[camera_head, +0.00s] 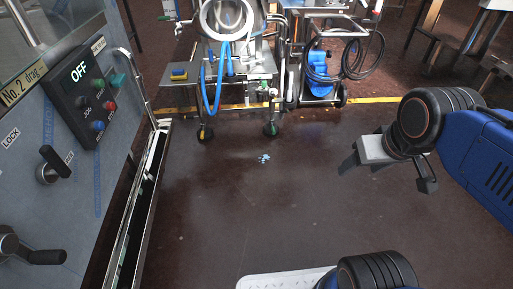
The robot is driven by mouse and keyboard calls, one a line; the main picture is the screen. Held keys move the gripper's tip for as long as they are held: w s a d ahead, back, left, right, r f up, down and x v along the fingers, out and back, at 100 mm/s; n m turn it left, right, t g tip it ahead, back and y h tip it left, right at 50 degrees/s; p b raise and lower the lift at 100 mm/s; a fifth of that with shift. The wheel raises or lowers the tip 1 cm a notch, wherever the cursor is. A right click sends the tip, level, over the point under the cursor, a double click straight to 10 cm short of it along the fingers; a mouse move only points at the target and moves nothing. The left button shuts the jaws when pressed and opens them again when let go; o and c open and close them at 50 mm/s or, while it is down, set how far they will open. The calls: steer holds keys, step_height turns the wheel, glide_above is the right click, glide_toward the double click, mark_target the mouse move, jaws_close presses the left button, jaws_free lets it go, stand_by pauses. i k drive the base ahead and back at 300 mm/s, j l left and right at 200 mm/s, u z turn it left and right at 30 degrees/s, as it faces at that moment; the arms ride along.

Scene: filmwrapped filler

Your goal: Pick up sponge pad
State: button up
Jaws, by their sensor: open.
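A sponge pad (179,74), yellow with a dark blue side, lies on a small metal side shelf (205,82) of the wheeled machine at the back left. My gripper (384,178) hangs at the right of the view, on the end of my blue arm. It looks open and empty, with its dark fingers apart. It is well to the right of the sponge pad and nearer to me, not touching anything that I can see.
A control cabinet (60,130) with an "OFF" display and protruding handles fills the left side. The wheeled machine (232,50) has hanging blue hoses. A cart (320,75) with coiled black hose stands beside it. Small blue-white bits (263,158) lie on the otherwise open floor.

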mark_target(177, 74)
steer(key=u, duration=0.4)
steer(key=i+u, duration=0.4)
steer(key=i+l+u, duration=0.2)
steer(key=u, duration=0.15)
steer(key=i+l+u, duration=0.2)
steer(key=u, duration=0.2)
steer(key=i+l, duration=0.5)
steer(key=i+l+u, duration=0.15)
steer(key=i+l, duration=0.4)
steer(key=l, duration=0.2)
